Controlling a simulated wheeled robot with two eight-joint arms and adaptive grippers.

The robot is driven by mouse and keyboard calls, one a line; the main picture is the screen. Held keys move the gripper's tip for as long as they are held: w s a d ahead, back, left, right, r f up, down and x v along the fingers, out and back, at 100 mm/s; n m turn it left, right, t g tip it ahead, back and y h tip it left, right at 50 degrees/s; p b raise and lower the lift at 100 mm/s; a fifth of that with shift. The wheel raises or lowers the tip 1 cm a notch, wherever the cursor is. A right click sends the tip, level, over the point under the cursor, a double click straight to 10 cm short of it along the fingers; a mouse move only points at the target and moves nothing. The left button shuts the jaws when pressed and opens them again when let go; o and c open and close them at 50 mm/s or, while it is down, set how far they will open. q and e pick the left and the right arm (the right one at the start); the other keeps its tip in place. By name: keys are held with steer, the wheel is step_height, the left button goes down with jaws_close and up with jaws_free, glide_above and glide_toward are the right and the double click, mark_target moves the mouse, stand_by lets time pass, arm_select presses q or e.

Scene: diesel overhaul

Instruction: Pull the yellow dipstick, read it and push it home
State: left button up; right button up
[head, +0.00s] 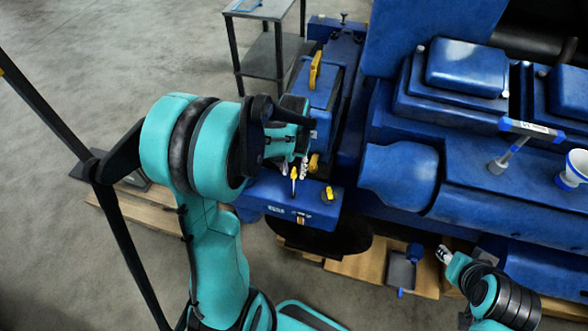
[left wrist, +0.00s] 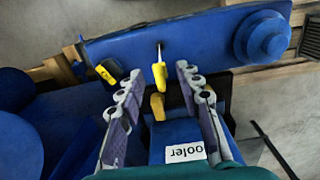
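The yellow dipstick handle (head: 294,174) stands at the blue engine's front ledge. My left gripper (left wrist: 160,80) is open, with one finger on each side of the handle and a visible gap to both. In the head view the left gripper (head: 293,169) is above the ledge. How far the stem reaches into the ledge is hidden. My right gripper (head: 443,255) is low at the right, away from the dipstick; its finger gap is unclear.
A yellow-and-black cap (head: 327,193) sits beside the dipstick on the blue ledge (head: 270,195). Another yellow handle (head: 315,70) is on the blue cooler box behind. A blue-headed tool (head: 525,128) and white cup (head: 576,165) are at the right. A grey cart (head: 265,55) stands behind.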

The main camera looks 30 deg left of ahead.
mark_target(294, 193)
arm_select(q)
steer(key=shift+f, duration=0.1)
jaws_close()
step_height(294, 193, down, 11)
steer(key=b, duration=1)
steer(key=shift+f, duration=0.15)
steer(key=shift+s, duration=0.1)
jaws_free()
